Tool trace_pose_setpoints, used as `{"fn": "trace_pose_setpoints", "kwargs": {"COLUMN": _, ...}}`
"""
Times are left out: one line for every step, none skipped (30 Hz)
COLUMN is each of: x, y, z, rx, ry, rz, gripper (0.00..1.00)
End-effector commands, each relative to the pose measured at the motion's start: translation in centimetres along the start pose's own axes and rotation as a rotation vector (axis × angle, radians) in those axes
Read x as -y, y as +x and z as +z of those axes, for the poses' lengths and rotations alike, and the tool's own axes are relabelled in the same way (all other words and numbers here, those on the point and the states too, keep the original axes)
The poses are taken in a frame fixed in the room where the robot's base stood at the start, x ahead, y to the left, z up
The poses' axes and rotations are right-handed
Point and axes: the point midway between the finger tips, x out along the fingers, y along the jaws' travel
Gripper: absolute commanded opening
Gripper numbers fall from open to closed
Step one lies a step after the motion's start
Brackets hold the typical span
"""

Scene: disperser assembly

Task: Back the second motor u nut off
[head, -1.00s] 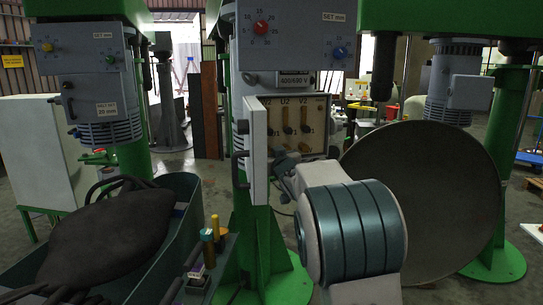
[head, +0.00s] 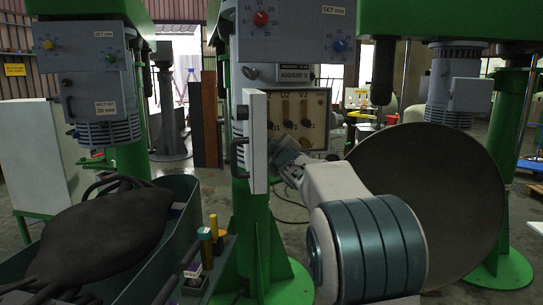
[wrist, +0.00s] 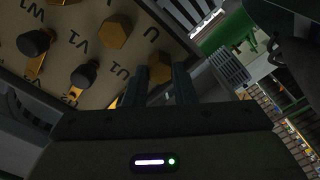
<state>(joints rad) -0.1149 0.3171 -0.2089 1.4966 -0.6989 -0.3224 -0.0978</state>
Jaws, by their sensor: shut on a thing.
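The second motor's open terminal box (head: 299,143) is at the centre of the head view, its door (head: 256,142) swung out to the left. Its panel carries labelled terminals. My gripper (head: 285,152) is at the lower front of the box, small in the head view. In the wrist view my gripper (wrist: 160,84) has its two dark fingers on either side of the brass U nut (wrist: 160,74), shut on it at the panel. The fingers hide part of the nut. I cannot tell whether it is still on its thread. Another brass nut (wrist: 117,31) sits beside it.
Black-capped terminals (wrist: 34,42) with brass links stand close by on the panel. A large round disc (head: 450,190) is to the right of my arm. A dark blue-green bin (head: 168,225) with a black sack (head: 95,235) is at the lower left.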

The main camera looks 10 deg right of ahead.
Motion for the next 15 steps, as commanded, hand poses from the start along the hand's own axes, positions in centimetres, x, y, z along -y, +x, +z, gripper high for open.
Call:
{"fn": "trace_pose_setpoints", "kwargs": {"x": 0.25, "y": 0.00, "z": 0.22, "rx": 0.000, "ry": -0.044, "rz": 0.000, "gripper": 0.01}}
{"fn": "trace_pose_setpoints", "kwargs": {"x": 0.25, "y": 0.00, "z": 0.20, "rx": 0.000, "ry": -0.074, "rz": 0.000, "gripper": 0.01}}
{"fn": "trace_pose_setpoints", "kwargs": {"x": 0.25, "y": 0.01, "z": 0.19, "rx": 0.000, "ry": -0.112, "rz": 0.000, "gripper": 0.01}}
{"fn": "trace_pose_setpoints", "kwargs": {"x": 0.25, "y": 0.01, "z": 0.18, "rx": 0.000, "ry": -0.139, "rz": 0.000, "gripper": 0.01}}
{"fn": "trace_pose_setpoints", "kwargs": {"x": 0.26, "y": 0.01, "z": 0.18, "rx": 0.000, "ry": -0.169, "rz": -0.001, "gripper": 0.01}}
{"fn": "trace_pose_setpoints", "kwargs": {"x": 0.27, "y": 0.01, "z": 0.18, "rx": 0.000, "ry": -0.207, "rz": -0.001, "gripper": 0.01}}
{"fn": "trace_pose_setpoints", "kwargs": {"x": 0.27, "y": 0.01, "z": 0.17, "rx": 0.000, "ry": -0.234, "rz": -0.001, "gripper": 0.01}}
{"fn": "trace_pose_setpoints", "kwargs": {"x": 0.27, "y": 0.01, "z": 0.16, "rx": -0.001, "ry": -0.264, "rz": -0.001, "gripper": 0.01}}
{"fn": "trace_pose_setpoints", "kwargs": {"x": 0.25, "y": 0.01, "z": 0.14, "rx": -0.001, "ry": -0.302, "rz": -0.001, "gripper": 0.01}}
{"fn": "trace_pose_setpoints", "kwargs": {"x": 0.24, "y": 0.01, "z": 0.14, "rx": -0.001, "ry": -0.329, "rz": 0.000, "gripper": 0.01}}
{"fn": "trace_pose_setpoints", "kwargs": {"x": 0.23, "y": 0.01, "z": 0.14, "rx": -0.001, "ry": -0.359, "rz": 0.000, "gripper": 0.01}}
{"fn": "trace_pose_setpoints", "kwargs": {"x": 0.23, "y": 0.01, "z": 0.15, "rx": 0.000, "ry": -0.397, "rz": 0.000, "gripper": 0.01}}
{"fn": "trace_pose_setpoints", "kwargs": {"x": 0.23, "y": 0.01, "z": 0.16, "rx": 0.000, "ry": -0.424, "rz": -0.001, "gripper": 0.01}}
{"fn": "trace_pose_setpoints", "kwargs": {"x": 0.23, "y": 0.01, "z": 0.18, "rx": 0.001, "ry": -0.454, "rz": -0.001, "gripper": 0.01}}
{"fn": "trace_pose_setpoints", "kwargs": {"x": 0.22, "y": 0.01, "z": 0.17, "rx": 0.001, "ry": -0.491, "rz": -0.001, "gripper": 0.01}}
